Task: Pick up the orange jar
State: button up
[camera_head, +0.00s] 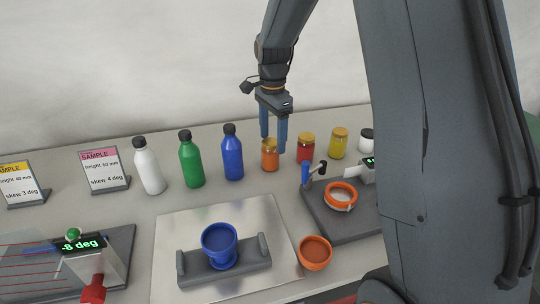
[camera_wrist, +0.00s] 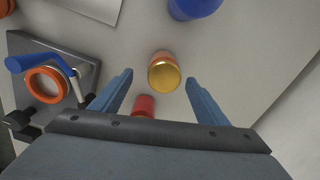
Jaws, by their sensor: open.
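The orange jar (camera_head: 270,157) with a gold lid stands upright on the table, between the blue bottle (camera_head: 232,155) and the red jar (camera_head: 306,149). My gripper (camera_head: 273,142) is open and points down at the orange jar, with its fingers around the lid's height in the head view. In the wrist view the orange jar (camera_wrist: 163,73) shows its gold lid in the gap between the two open fingertips (camera_wrist: 159,78), with clear space on both sides. The jaws do not visibly touch it. The red jar (camera_wrist: 143,105) is partly hidden behind my gripper's body.
White (camera_head: 149,167) and green (camera_head: 190,160) bottles stand left in the row; a yellow jar (camera_head: 338,143) and a white jar (camera_head: 366,142) stand right. In front are a dark fixture (camera_head: 335,228) with an orange ring, an orange bowl (camera_head: 315,254), and a blue cup (camera_head: 219,242).

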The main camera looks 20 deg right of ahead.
aim_at(270, 152)
jog(key=shift+a+f, duration=0.25)
jog(key=shift+f, duration=0.55)
jog(key=shift+w+f+p, duration=0.15)
jog(key=shift+f+p, duration=0.4)
jog(key=shift+f, duration=0.7)
jog(key=shift+w+f+p, duration=0.1)
jog(key=shift+f+p, duration=0.45)
jog(key=shift+f, duration=0.65)
jog(key=c, duration=1.4)
jog(key=shift+o, duration=0.2)
